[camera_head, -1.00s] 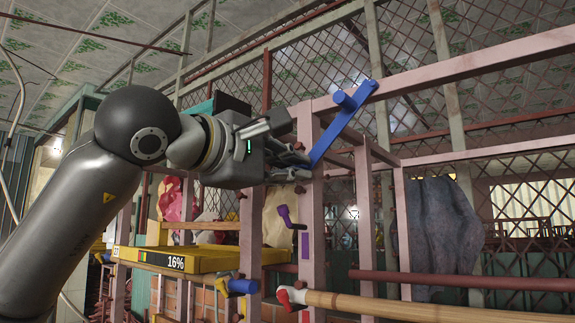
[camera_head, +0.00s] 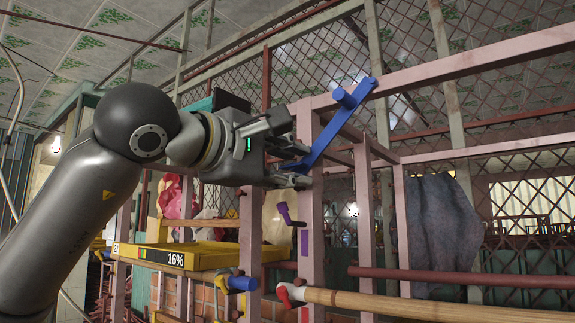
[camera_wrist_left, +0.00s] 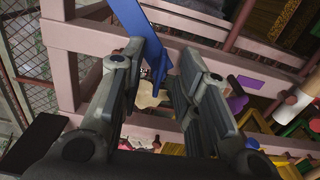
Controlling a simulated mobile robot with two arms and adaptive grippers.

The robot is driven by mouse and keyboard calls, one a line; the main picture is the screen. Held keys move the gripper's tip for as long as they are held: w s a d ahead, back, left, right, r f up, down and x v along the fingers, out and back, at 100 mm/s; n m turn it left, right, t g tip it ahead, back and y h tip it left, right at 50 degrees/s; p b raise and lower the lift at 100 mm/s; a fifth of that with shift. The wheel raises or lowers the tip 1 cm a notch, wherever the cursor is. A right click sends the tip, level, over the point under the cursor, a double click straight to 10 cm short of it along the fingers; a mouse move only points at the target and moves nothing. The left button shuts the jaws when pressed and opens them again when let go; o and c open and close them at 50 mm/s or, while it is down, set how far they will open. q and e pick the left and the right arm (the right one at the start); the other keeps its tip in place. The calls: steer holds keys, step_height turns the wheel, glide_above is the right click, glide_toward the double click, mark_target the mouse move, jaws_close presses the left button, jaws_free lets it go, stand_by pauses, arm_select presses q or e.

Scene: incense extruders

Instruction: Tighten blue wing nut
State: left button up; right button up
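The blue wing nut (camera_head: 326,137) is a long, flat blue bar with a round stub, mounted at the top of a pink wooden post (camera_head: 312,215). It slants from upper right to lower left. My left gripper (camera_head: 291,165) is at its lower end, with one finger above the bar and one below. In the left wrist view the blue bar (camera_wrist_left: 148,45) reaches into the gap between the two spread fingers (camera_wrist_left: 155,72). The fingers are open; I cannot tell if one touches the bar. My right gripper is not in view.
A purple handle (camera_head: 288,214) sits lower on the post. A yellow board marked 16% (camera_head: 190,258) is below my arm. Pink beams and wire mesh stand behind.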

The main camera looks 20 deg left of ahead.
arm_select(q)
steer(key=v, duration=1.2)
stand_by(0.3)
